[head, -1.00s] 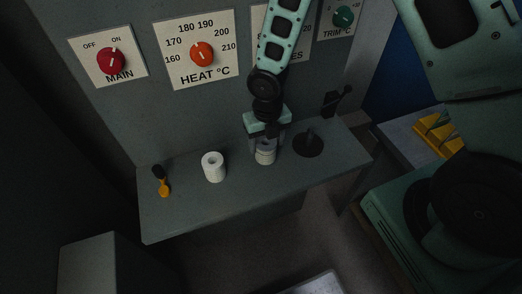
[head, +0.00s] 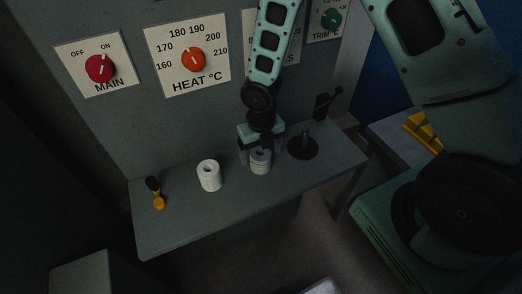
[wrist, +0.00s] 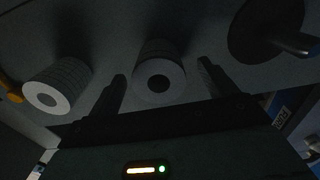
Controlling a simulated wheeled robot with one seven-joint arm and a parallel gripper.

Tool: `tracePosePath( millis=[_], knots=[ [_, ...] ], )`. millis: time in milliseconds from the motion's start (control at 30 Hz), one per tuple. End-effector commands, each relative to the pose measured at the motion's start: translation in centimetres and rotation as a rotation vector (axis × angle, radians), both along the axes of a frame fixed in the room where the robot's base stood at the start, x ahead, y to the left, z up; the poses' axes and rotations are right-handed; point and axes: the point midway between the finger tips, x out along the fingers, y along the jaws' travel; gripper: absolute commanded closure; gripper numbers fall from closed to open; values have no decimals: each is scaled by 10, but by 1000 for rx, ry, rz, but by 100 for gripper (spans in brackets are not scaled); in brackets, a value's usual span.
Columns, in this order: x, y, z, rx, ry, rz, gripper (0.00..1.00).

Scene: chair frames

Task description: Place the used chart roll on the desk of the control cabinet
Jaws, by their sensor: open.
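A pale roll (head: 260,163) stands upright on the grey desk (head: 180,225) of the control cabinet (head: 130,120). My gripper (head: 259,158) is open above and around it, one finger on each side. In the wrist view the roll (wrist: 158,76) sits between the spread fingers, with a gap on both sides. A second white roll (head: 209,177) stands to the left on the desk, clear of my gripper. I cannot tell from their looks which roll is used.
A dark disc with an upright peg (head: 303,147) lies right of the rolls, with a black lever (head: 323,105) behind it. A yellow-and-black tool (head: 157,196) lies at the desk's left end. The desk's front strip is clear. Yellow pieces (head: 424,132) are on a side table.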

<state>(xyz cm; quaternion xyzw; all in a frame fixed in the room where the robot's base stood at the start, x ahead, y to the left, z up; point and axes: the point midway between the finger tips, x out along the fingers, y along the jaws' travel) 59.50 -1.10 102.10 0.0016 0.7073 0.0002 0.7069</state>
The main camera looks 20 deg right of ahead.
Motion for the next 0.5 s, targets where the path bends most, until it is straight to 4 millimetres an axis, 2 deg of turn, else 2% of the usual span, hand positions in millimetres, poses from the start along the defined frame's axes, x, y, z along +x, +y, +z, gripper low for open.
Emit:
tracePosePath(
  millis=[133,233,500],
  knots=[
    [1,0,8,2,-3,-1,16],
    [2,0,22,3,-5,-3,16],
    [2,-1,79,2,-5,-4,16]
  ],
)
